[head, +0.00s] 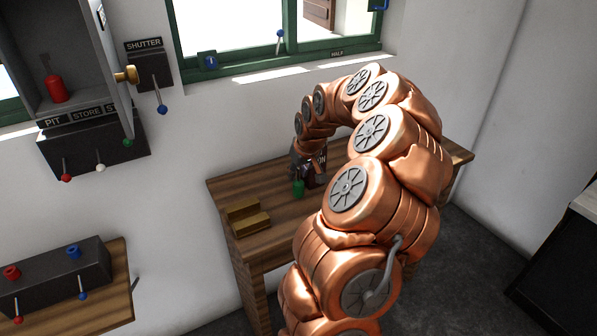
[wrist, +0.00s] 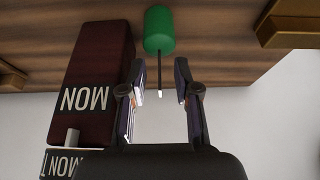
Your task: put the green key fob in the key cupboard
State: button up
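The green key fob (head: 298,189) is a small green cylinder at the wooden bench, below my gripper (head: 303,166). In the wrist view the green fob (wrist: 158,28) lies just beyond the fingertips, and its thin metal shank points back between them. My gripper (wrist: 160,78) is open, with clear gaps between each finger and the shank. The key cupboard (head: 38,50) is a grey box on the wall at upper left. Its door (head: 113,65), with a brass knob (head: 126,75), stands open. A red fob (head: 56,89) is inside, above the labels PIT and STORE.
Brass-coloured blocks (head: 247,219) lie on the bench (head: 272,238). A lever box (head: 95,145) is under the cupboard, a shutter lever (head: 150,70) to its right. Another lever box (head: 50,275) sits at lower left.

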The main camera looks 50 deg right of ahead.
jog(key=b+v, duration=0.3)
jog(key=v, duration=0.9)
jog(key=w+a+n+y, duration=0.1)
jog(key=a+n, duration=0.1)
jog(key=a, duration=1.2)
jog(key=s+a+f+n+g, duration=0.1)
jog(key=s+a, duration=0.4)
jog(key=a, duration=0.4)
jog(key=s+a+f+n+g, duration=0.1)
jog(key=s+a+f+g, duration=0.1)
jog(key=s+a, duration=0.3)
jog(key=a, duration=0.4)
jog(key=shift+s+a+g+y, duration=0.2)
jog(key=shift+s+g+y, duration=0.05)
jog(key=shift+g+y, duration=0.05)
jog(key=shift+o, duration=0.4)
jog(key=s+a+f+g, duration=0.1)
jog(key=s+a+f, duration=0.1)
jog(key=s, duration=0.4)
jog(key=s+a+f+g, duration=0.1)
jog(key=s+a+f, duration=0.2)
jog(key=s, duration=0.4)
jog(key=shift+g, duration=0.3)
jog(key=shift+o, duration=0.7)
jog(key=shift+s+a, duration=0.2)
jog(key=shift+s, duration=0.05)
